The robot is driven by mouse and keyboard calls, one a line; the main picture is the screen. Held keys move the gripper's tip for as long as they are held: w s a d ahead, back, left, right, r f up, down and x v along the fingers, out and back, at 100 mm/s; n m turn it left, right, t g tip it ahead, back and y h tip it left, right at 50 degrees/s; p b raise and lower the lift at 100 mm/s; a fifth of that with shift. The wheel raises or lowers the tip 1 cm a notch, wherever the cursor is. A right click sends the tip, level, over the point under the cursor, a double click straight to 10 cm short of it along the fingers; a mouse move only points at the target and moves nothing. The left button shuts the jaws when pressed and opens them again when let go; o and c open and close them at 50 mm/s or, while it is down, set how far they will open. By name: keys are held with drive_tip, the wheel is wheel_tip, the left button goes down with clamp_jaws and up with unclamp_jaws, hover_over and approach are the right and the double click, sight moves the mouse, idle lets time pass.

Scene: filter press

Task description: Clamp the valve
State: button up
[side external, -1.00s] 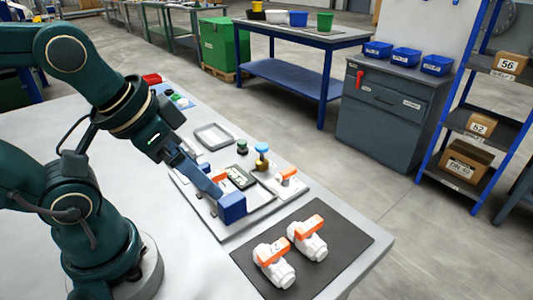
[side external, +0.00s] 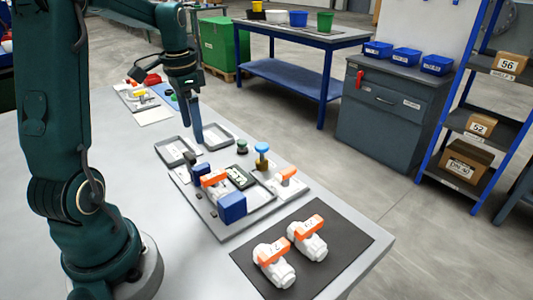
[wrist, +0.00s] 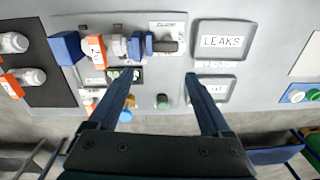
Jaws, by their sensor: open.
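A white valve with an orange handle (side external: 214,179) lies in the press fixture, between a large blue block (side external: 232,207) and a smaller blue block (side external: 200,170). It also shows in the wrist view (wrist: 96,50), between the large blue block (wrist: 66,47) and the smaller blue jaw (wrist: 136,45). In the wrist view a dark cylindrical piece (wrist: 166,47) lies beyond that jaw. I cannot tell whether the jaws touch the valve. My gripper (side external: 198,137) points down, apart from the valve, near the grey trays. Its fingers (wrist: 158,76) are spread and empty.
Two more valves (side external: 273,262) (side external: 308,237) lie on a dark mat. A blue-topped knob (side external: 262,155), green button (side external: 242,146) and small orange-handled part (side external: 287,174) stand beside the fixture. One tray (wrist: 222,41) reads LEAKS. The near tabletop is clear.

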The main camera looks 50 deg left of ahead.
sight(188, 154)
drive_tip(key=shift+s+a+f+n+g+h, duration=0.15)
drive_tip(key=shift+s+a+f+n, duration=0.15)
drive_tip(key=shift+a+f, duration=0.2)
drive_tip(key=shift+s+a+f+n+g+h, duration=0.15)
drive_tip(key=shift+s+a+f+n, duration=0.05)
drive_tip(key=shift+s+a+f, duration=0.25)
drive_tip(key=shift+f, duration=2.55)
drive_tip(key=c, duration=1.1)
